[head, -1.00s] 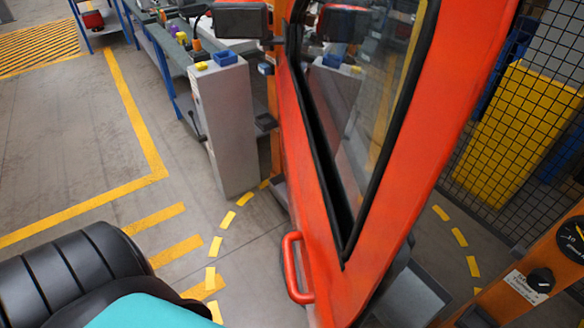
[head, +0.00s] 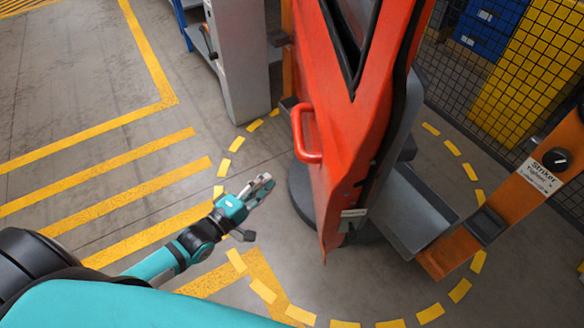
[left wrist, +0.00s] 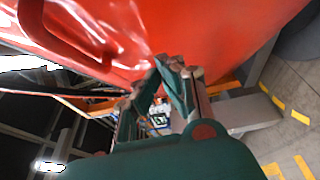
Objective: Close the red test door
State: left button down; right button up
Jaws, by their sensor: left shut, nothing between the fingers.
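The red test door (head: 345,130) stands open in the head view, its free edge facing me above the dashed yellow arc. A red loop handle (head: 303,135) is on its left face. My left gripper (head: 266,184) is in front of and to the left of the door, lower than the handle in the picture, with its fingers together and empty. In the left wrist view the red door panel (left wrist: 230,40) fills the upper part, with the handle (left wrist: 75,35) at upper left. The fingers (left wrist: 170,68) point toward the panel; I cannot tell whether they touch it. My right gripper is not in view.
An orange striker post (head: 545,165) with a label stands at the right, with a grey sill (head: 415,205) beside the door. A grey pillar (head: 240,60) stands behind on the left. A mesh fence (head: 490,60) is at upper right. The striped floor (head: 100,150) at left is clear.

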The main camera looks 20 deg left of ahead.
pick_arm(q)
jog(key=w+d, duration=0.5)
jog(key=w, duration=0.2)
jog(key=shift+w+d+p, duration=0.15)
jog(key=shift+d+p, duration=0.15)
jog(key=shift+d, duration=0.1)
jog(key=shift+r, duration=0.1)
